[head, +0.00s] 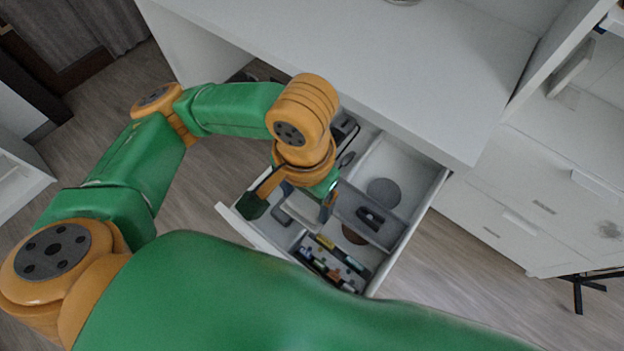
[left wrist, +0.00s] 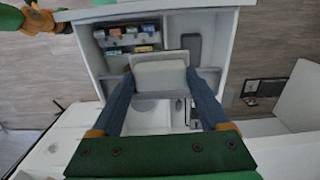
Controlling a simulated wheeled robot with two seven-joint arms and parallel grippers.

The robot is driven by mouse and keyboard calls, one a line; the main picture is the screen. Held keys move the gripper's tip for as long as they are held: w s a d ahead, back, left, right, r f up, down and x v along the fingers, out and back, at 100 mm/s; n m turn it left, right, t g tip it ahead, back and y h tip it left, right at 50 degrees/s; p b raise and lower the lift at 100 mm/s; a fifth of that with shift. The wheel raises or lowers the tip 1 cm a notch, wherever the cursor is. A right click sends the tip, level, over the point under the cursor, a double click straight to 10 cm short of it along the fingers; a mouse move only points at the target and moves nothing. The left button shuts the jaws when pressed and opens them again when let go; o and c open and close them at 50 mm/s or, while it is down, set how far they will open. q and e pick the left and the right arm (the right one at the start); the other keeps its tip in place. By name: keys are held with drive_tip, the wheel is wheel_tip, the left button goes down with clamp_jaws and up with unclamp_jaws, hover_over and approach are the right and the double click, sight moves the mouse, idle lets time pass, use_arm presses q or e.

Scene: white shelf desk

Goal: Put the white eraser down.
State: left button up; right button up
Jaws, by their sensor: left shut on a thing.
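The white eraser (left wrist: 160,77) is a pale block with a darker grey edge, held between my left gripper's two fingers (left wrist: 158,84) in the left wrist view. In the head view my left gripper (head: 292,206) points down over the open drawer (head: 408,243), near its left side, and the eraser (head: 301,208) shows partly between the fingers. I cannot tell whether the eraser touches the drawer floor. My right gripper is not in view.
The drawer is divided into compartments. One holds several small coloured items (head: 330,262), another a dark object (head: 371,218), and another a grey disc (head: 383,192). The white desk top (head: 400,70) overhangs the drawer's back. Closed drawers (head: 545,205) stand at right.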

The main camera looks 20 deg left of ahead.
use_arm(q)
drive_tip(key=w+a+f+b, duration=0.1)
drive_tip(key=w+f, duration=0.2)
drive_tip(key=w, duration=0.1)
drive_tip(key=w+a+f+b, duration=0.1)
drive_tip(key=w+f+b, duration=0.1)
drive_tip(key=w+f, duration=0.2)
drive_tip(key=w+a+f+b, duration=0.1)
drive_tip(key=w+f, duration=0.2)
drive_tip(key=w, duration=0.2)
drive_tip(key=shift+a+f+b, duration=0.3)
drive_tip(key=shift+f+b, duration=0.1)
wheel_tip(320, 180, down, 3)
drive_tip(key=shift+r, duration=0.1)
drive_tip(key=shift+s, duration=0.1)
drive_tip(key=o, duration=1.4)
wheel_tip(320, 180, up, 12)
drive_tip(key=shift+r+p, duration=0.1)
drive_tip(key=shift+p, duration=0.95)
